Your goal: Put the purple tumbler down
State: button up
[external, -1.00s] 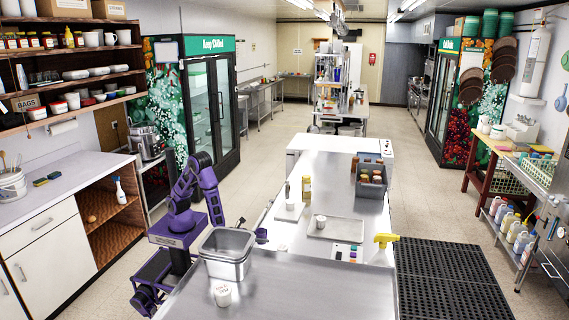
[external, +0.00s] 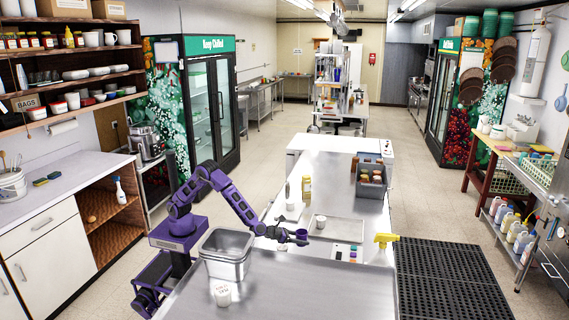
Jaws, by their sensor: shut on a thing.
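The purple tumbler (external: 301,233) is at the end of my arm, over the steel counter (external: 320,262) near the front left of the flat tray. My gripper (external: 293,236) is shut on it. The tumbler is small in the picture and looks about upright. I cannot tell whether its base touches the counter or hangs just above it.
A deep steel bin (external: 226,256) stands left of my gripper, with a white cup (external: 221,294) in front. The flat tray (external: 345,232) holds a small white cup (external: 320,222). The front counter is bare.

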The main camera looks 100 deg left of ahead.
jog(key=w+m+h, duration=0.1)
jog(key=w, duration=0.5)
jog(key=shift+t, duration=0.3)
jog(key=f, duration=0.3)
jog(key=f+b, duration=0.1)
jog(key=f, duration=0.1)
jog(key=f+b, duration=0.1)
jog(key=f, duration=0.2)
jog(key=shift+w+d+f, duration=0.2)
jog(key=shift+w+f, duration=0.05)
jog(key=shift+f, duration=0.05)
jog(key=shift+f+b, duration=0.2)
jog(key=shift+b, duration=0.2)
jog(key=o, duration=1.3)
jog(key=shift+o, duration=0.2)
